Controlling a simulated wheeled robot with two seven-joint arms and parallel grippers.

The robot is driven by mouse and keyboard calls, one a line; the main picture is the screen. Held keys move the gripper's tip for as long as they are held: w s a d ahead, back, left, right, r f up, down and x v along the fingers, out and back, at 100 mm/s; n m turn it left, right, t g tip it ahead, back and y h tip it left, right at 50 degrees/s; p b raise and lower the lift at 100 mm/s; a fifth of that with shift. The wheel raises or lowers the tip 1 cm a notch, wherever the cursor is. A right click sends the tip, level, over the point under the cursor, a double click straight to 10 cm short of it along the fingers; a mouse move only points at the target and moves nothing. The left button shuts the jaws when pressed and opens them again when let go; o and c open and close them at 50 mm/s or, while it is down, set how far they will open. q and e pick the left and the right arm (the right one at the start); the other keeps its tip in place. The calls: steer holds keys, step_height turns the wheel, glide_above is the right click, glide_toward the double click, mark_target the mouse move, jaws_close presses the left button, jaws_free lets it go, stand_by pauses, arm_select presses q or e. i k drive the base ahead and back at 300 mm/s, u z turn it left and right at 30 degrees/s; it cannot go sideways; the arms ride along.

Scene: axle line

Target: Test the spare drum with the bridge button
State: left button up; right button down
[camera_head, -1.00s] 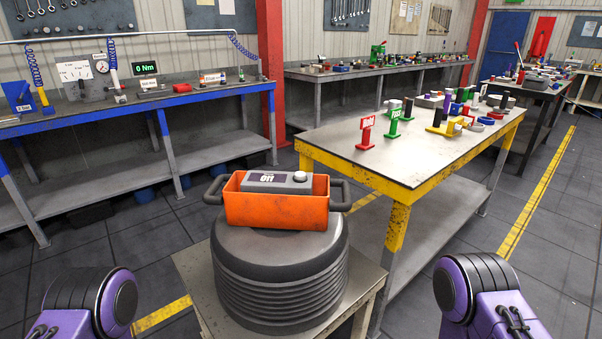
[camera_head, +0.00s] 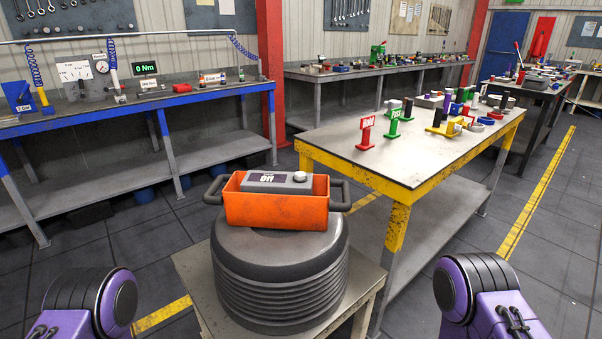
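A grey device with a dark label reading "Off" (camera_head: 270,178) and a pale round knob or button (camera_head: 300,176) rests at the box's top. I cannot tell whether this is the bridge button. Purple and black links of my arms show at the lower left and lower right. Both grippers are out of view.
A yellow-edged table (camera_head: 345,150) at right holds a red sign stand (camera_head: 366,132), a green sign stand (camera_head: 393,124) and several small parts. A blue-edged bench (camera_head: 200,97) at left carries a "0 Nm" display (camera_head: 145,67) and gauges. Open floor lies at left and far right.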

mark_target(300, 176)
steer(key=k, duration=1.3)
steer(key=u, duration=0.7)
steer(key=i, duration=1.5)
steer(key=z, duration=0.5)
